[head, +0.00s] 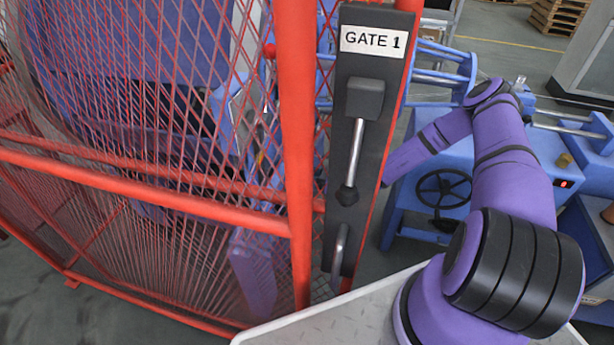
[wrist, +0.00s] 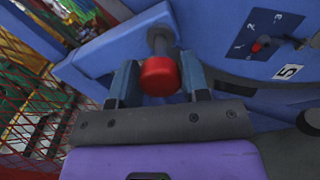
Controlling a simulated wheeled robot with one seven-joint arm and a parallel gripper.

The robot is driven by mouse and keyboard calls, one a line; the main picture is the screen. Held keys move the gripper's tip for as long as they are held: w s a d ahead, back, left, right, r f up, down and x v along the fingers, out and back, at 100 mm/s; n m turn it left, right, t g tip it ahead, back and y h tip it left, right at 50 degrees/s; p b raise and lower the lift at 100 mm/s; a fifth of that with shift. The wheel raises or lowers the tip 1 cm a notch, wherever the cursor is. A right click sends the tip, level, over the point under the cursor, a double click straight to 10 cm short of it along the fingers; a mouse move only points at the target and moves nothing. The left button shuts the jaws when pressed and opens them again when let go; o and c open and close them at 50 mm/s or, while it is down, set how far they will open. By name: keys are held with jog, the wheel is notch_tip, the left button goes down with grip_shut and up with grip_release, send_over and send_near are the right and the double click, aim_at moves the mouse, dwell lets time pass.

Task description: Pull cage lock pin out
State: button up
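The cage lock pin (wrist: 160,76) shows in the wrist view as a red knob on a dark shaft that goes into a blue block (wrist: 118,45). My gripper (wrist: 160,82) has one finger on each side of the red knob. The knob fills the space between the fingers, and I cannot tell whether they press on it. In the head view my purple arm reaches away to the left behind the gate post, and my gripper and the pin are hidden there.
A dark gate post labelled GATE 1 (head: 373,41) with a lever handle (head: 355,150) stands beside the red mesh fence (head: 150,187). A blue machine with a black handwheel (head: 441,189) is behind. The wrist view shows a selector plate (wrist: 262,35) at upper right.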

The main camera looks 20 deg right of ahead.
jog(key=o, duration=0.3)
jog(key=shift+d, duration=0.1)
jog(key=shift+s+d, duration=0.1)
jog(key=v, duration=1)
jog(key=shift+s+d, duration=0.15)
jog(key=shift+d, duration=0.1)
jog(key=shift+d, duration=0.1)
